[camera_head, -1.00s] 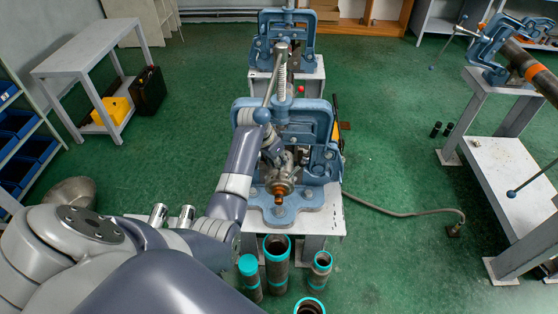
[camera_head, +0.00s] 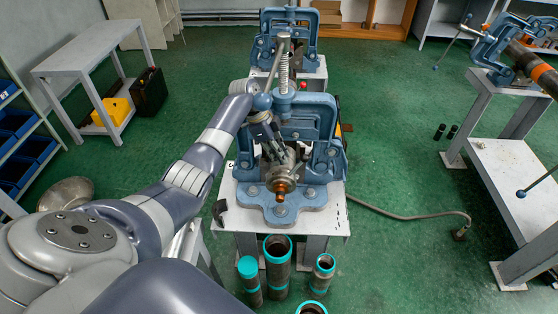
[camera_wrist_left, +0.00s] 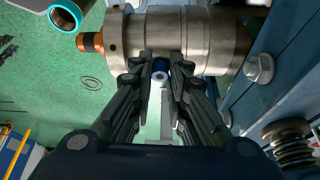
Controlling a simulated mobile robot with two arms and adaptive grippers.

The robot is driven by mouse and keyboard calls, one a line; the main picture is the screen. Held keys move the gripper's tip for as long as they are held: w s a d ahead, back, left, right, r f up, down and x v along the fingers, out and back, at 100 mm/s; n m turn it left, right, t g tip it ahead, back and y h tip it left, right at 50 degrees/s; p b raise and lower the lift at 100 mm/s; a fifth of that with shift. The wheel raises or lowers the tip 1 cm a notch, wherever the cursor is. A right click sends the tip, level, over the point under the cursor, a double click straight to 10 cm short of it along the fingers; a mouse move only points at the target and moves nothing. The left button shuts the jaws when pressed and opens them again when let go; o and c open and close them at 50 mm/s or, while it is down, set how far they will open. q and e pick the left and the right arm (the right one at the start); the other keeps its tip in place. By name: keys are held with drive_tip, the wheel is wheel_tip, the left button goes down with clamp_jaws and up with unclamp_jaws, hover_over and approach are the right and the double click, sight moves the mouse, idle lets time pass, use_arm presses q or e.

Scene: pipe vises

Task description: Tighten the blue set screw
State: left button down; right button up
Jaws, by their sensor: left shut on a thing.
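A blue set screw (camera_wrist_left: 160,66) with a pale end shows between the fingertips in the left wrist view, against a round metal fitting (camera_wrist_left: 180,38). My left gripper (camera_wrist_left: 160,72) is shut on the screw, one finger on each side. In the head view my left gripper (camera_head: 276,150) reaches down to the fitting (camera_head: 281,179), which sits in the front blue pipe vise (camera_head: 316,116). The fitting has an orange tip (camera_head: 281,188) facing me. The screw itself is hidden by the gripper in the head view. My right gripper is not in view.
Several pipes with teal ends (camera_head: 277,262) stand on the floor before the vise's bench (camera_head: 334,222). Another vise (camera_head: 291,34) stands behind, and a third (camera_head: 505,45) holds a pipe at right.

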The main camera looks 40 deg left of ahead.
use_arm(q)
drive_tip(key=m+b, duration=0.3)
drive_tip(key=shift+w+a+r+g, duration=0.1)
drive_tip(key=shift+w+r+g, duration=0.05)
drive_tip(key=shift+w+g, duration=0.2)
drive_tip(key=shift+r+m+g+h+b, duration=0.1)
drive_tip(key=shift+m+g+h+b, duration=0.2)
drive_tip(key=shift+m+b, duration=0.25)
drive_tip(key=shift+r, duration=0.1)
drive_tip(key=c, duration=1.8)
unclamp_jaws()
drive_tip(key=shift+s, duration=0.15)
drive_tip(key=v, duration=1.1)
drive_tip(key=shift+r, duration=0.4)
drive_tip(key=shift+a, duration=0.1)
